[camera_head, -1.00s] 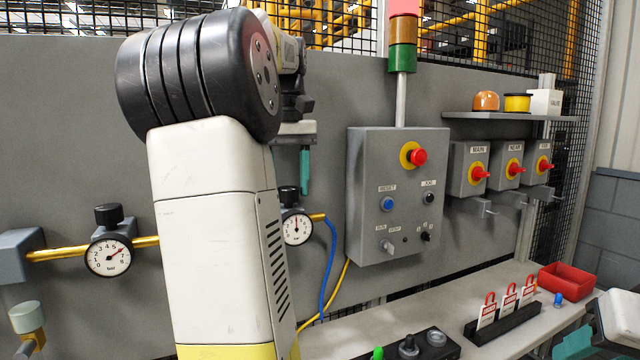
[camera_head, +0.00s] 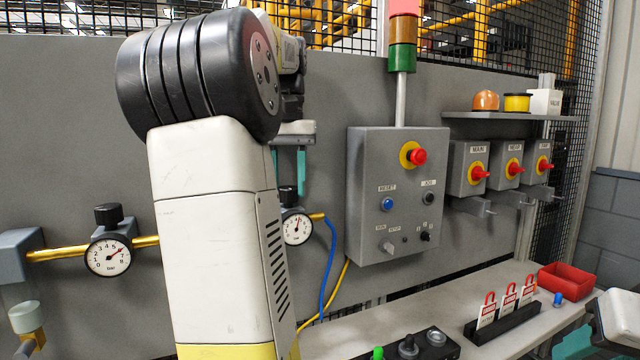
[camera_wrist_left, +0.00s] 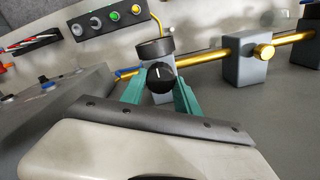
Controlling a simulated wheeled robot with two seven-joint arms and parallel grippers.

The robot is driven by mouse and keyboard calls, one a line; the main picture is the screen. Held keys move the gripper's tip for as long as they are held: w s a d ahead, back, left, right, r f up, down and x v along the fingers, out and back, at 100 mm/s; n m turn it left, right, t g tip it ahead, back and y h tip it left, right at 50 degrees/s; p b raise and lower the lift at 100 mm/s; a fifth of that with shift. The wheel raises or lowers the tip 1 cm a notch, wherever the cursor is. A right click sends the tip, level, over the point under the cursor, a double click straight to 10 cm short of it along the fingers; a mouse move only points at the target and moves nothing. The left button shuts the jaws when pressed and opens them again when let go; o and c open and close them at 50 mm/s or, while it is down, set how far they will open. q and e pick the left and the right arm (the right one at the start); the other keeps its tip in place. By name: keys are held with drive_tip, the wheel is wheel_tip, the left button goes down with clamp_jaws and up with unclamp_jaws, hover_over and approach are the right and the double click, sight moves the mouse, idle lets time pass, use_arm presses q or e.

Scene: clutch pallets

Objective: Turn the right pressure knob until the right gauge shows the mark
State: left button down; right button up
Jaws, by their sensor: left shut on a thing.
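The right gauge (camera_head: 297,229) has a white face and a needle pointing up, slightly right. Its mark is too small to make out. The black right pressure knob (camera_head: 289,195) sits on top of it, partly behind my left arm. In the left wrist view the knob (camera_wrist_left: 160,77), with a white line on its face, is between the two teal fingers of my left gripper (camera_wrist_left: 160,92), which is shut on it. That gripper (camera_head: 290,182) is partly hidden in the head view. My right gripper (camera_head: 575,343) shows only partly at the lower right edge; its jaws cannot be judged.
The left gauge (camera_head: 109,257) and its knob (camera_head: 108,214) sit on the brass pipe (camera_head: 60,254). A grey control box (camera_head: 397,225) is right of the right gauge. A blue hose (camera_head: 330,265) hangs between them. The bench (camera_head: 400,305) holds tags and a red bin (camera_head: 566,281).

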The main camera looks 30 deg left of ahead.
sight(288, 187)
use_arm(q)
drive_tip(key=shift+m, duration=1.8)
drive_tip(key=c, duration=0.9)
unclamp_jaws()
drive_tip(key=shift+r, duration=0.15)
wheel_tip(288, 187, up, 8)
drive_tip(key=shift+f, duration=0.2)
